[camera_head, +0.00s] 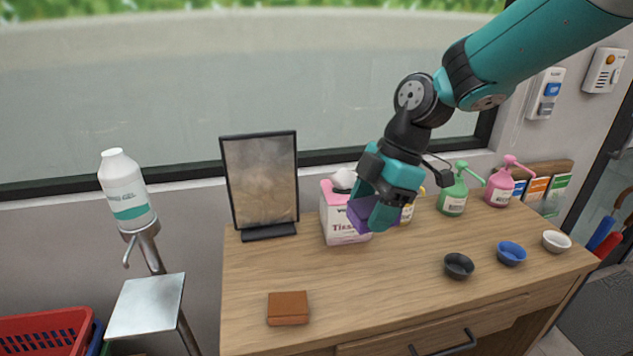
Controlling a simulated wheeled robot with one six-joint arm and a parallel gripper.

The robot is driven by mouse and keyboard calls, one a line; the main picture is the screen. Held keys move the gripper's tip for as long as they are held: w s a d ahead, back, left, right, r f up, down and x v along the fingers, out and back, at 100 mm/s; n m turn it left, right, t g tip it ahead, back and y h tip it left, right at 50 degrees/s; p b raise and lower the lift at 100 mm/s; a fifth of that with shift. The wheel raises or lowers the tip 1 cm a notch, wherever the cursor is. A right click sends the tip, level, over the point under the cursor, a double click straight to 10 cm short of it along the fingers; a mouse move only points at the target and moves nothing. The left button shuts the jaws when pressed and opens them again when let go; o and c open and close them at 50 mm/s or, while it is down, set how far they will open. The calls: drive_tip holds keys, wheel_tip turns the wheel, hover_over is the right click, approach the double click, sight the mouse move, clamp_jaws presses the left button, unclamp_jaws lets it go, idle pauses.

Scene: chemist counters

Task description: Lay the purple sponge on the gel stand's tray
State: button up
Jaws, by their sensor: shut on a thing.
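The purple sponge (359,214) is held in my gripper (375,213), above the wooden counter and in front of the tissue box. My gripper is shut on it, and the teal fingers hide part of the sponge. The gel stand's tray (147,305) is a flat, bare silvery plate at the lower left, left of the counter. A white gel bottle with a teal band (127,191) stands on the stand's holder above the tray. The sponge is well to the right of the tray.
The wooden counter (365,290) carries a brown block (288,307), a framed dark-edged board (261,181), a pink-and-white tissue box (342,229), green (453,192) and pink (499,187) pump bottles, and black (458,265), blue (511,253) and white (556,241) bowls. A red basket (42,335) sits left of the tray.

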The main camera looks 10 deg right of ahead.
drive_tip(key=w+d+f+m+t, duration=0.2)
drive_tip(key=d+f+m+t, duration=0.1)
drive_tip(key=f+m, duration=0.55)
drive_tip(key=m+t+h, duration=0.2)
drive_tip(key=m+h, duration=0.2)
drive_tip(key=m, duration=0.6)
hover_over(403, 283)
drive_tip(key=f, duration=0.7)
drive_tip(key=shift+w+a+f, duration=0.1)
drive_tip(key=shift+a+f, duration=0.05)
drive_tip(key=shift+a, duration=0.2)
drive_tip(key=shift+d+f+m, duration=0.2)
drive_tip(key=shift+d+m, duration=0.15)
